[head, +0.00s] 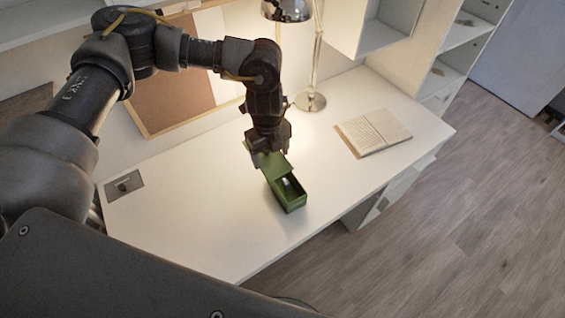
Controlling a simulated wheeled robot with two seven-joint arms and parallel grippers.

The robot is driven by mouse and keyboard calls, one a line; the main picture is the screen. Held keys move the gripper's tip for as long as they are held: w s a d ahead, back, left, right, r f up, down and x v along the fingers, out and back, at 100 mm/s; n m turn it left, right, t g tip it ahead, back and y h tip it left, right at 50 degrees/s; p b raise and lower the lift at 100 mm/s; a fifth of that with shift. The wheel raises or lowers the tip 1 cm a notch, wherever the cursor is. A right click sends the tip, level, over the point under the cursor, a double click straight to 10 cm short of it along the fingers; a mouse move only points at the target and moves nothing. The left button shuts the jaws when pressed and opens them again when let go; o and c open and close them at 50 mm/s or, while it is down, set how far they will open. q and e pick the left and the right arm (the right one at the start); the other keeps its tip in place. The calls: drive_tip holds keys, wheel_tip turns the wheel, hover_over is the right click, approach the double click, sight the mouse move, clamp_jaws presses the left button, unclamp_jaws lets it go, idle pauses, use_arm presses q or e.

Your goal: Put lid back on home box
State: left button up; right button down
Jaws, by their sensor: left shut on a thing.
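A green box (292,201) stands on the white desk, near its front edge. It is partly open, and something small and pale shows inside. A green lid (275,165) is over the far part of the box, leaving the near part uncovered. I cannot tell whether the lid touches the box rim. My left gripper (267,152) points down at the far end of the lid and is shut on it. The fingertips partly hide the lid's far edge. My right gripper is not in view.
An open book (372,132) lies on the desk at right. A grey plate (124,186) is at the desk's left end. The desk (200,215) is clear around the box.

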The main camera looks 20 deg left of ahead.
sight(280, 159)
use_arm(q)
drive_tip(key=f+m, duration=0.1)
drive_tip(key=m, duration=0.1)
drive_tip(key=d+f+m+p, duration=0.1)
drive_tip(key=m, duration=0.2)
drive_tip(key=shift+d+f, duration=0.15)
drive_tip(key=shift+d, duration=0.05)
drive_tip(key=f+m, duration=0.1)
drive_tip(key=m, duration=0.1)
drive_tip(key=f+m, duration=0.1)
drive_tip(key=d+f+m, duration=0.1)
drive_tip(key=m, duration=0.1)
drive_tip(key=shift+w+f+m+p, duration=0.1)
drive_tip(key=shift+w+m+p, duration=0.2)
drive_tip(key=shift+w, duration=0.1)
drive_tip(key=shift+d+f+m, duration=0.15)
drive_tip(key=shift+f+m, duration=0.15)
drive_tip(key=shift+m, duration=0.2)
drive_tip(key=shift+f+m, duration=0.2)
drive_tip(key=shift+m, duration=0.2)
wheel_tip(280, 159, down, 6)
drive_tip(key=b, duration=0.4)
drive_tip(key=shift+f+b, duration=0.25)
drive_tip(key=shift+b, duration=0.1)
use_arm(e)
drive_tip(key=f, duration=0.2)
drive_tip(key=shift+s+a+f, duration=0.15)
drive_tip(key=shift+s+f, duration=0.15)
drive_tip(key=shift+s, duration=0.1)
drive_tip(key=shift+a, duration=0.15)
